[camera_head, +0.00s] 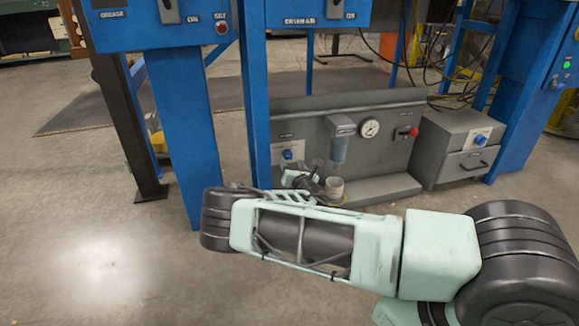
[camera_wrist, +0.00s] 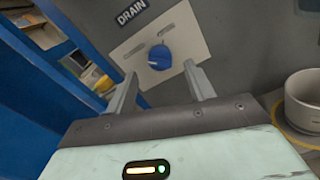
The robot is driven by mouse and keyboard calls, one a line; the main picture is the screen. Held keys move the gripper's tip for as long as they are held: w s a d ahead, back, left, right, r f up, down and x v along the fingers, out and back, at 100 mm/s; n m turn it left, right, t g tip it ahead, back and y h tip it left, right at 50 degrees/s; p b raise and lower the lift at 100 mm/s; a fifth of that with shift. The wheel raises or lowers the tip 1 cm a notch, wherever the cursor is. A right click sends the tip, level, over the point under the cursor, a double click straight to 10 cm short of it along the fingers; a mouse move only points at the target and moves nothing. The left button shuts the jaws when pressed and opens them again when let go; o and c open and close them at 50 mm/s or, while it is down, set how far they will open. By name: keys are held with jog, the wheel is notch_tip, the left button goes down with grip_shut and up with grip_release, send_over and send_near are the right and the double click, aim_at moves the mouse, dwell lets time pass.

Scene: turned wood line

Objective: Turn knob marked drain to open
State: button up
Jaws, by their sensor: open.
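The blue drain knob (camera_wrist: 160,57) sits on a pale plate (camera_wrist: 185,40) on the grey panel, below a dark label reading DRAIN (camera_wrist: 131,12). In the head view the knob (camera_head: 287,154) shows small at the panel's left side. My gripper (camera_wrist: 160,69) is open and empty, its two fingers apart on either side of the knob in the wrist view. The fingertips appear short of the knob; the exact gap cannot be told. In the head view my gripper (camera_head: 302,178) is dark and partly hidden behind my arm.
A pale cup (camera_wrist: 305,100) stands right of my gripper, also at the panel's foot (camera_head: 334,188). The panel carries a gauge (camera_head: 369,128) and a red knob (camera_head: 413,132). A blue post (camera_head: 256,110) rises close to the left. A grey drawer box (camera_head: 462,145) stands right.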

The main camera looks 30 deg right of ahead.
aim_at(289, 157)
jog(key=shift+b+x, duration=0.65)
jog(key=shift+x, duration=1.3)
jog(key=c, duration=1)
